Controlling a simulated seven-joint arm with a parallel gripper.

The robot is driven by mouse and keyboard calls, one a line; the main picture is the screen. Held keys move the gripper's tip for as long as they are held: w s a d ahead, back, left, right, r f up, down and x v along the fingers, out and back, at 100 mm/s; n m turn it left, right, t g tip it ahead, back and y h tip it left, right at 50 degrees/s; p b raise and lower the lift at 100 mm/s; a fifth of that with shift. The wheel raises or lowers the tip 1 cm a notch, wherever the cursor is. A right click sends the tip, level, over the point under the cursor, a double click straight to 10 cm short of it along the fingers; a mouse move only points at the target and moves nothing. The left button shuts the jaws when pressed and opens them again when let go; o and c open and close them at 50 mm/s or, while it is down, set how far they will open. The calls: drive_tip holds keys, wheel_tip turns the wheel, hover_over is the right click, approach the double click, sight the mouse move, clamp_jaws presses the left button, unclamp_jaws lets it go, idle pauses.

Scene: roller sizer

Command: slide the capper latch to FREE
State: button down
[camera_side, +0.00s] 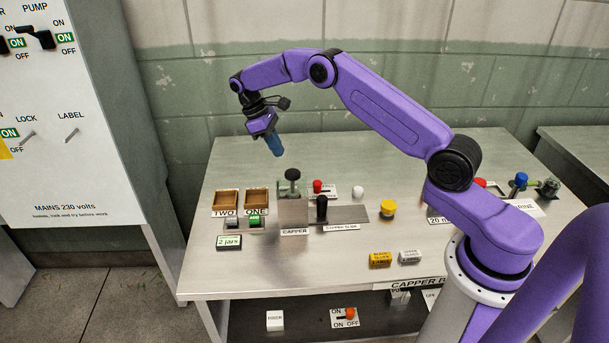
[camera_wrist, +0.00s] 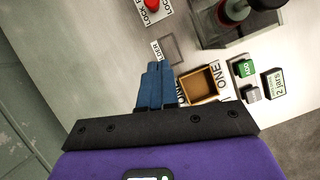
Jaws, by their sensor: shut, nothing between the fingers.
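The capper latch is a red knob (camera_side: 318,187) on a small white plate (camera_side: 330,192) just behind and right of the grey capper block (camera_side: 293,212). In the wrist view the red knob (camera_wrist: 152,4) is cut off at the top edge, on a plate with LOCK lettering partly visible. Which end of its travel the knob sits at cannot be told. My gripper (camera_side: 277,152) hangs above the back of the table, left of and higher than the latch. Its blue fingers (camera_wrist: 157,82) are shut and empty, apart from everything.
Two wooden trays (camera_side: 226,212) marked TWO and ONE stand left of the capper. A black upright handle (camera_side: 322,209) stands right of it, close to the latch. A yellow cap (camera_side: 388,210) and white knob (camera_side: 358,191) lie further right. The table's back left is clear.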

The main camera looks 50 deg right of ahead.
sight(320, 181)
drive_tip(key=x, duration=1)
drive_tip(key=shift+s+d+f, duration=0.1)
drive_tip(key=shift+f, duration=0.05)
drive_tip(key=shift+s+d+r, duration=0.25)
drive_tip(key=shift+s+d, duration=0.25)
drive_tip(key=shift+s, duration=0.3)
drive_tip(key=shift+s+d, duration=0.4)
drive_tip(key=shift+s, duration=0.4)
drive_tip(key=shift+s+d, duration=1.25)
drive_tip(key=shift+d, duration=0.05)
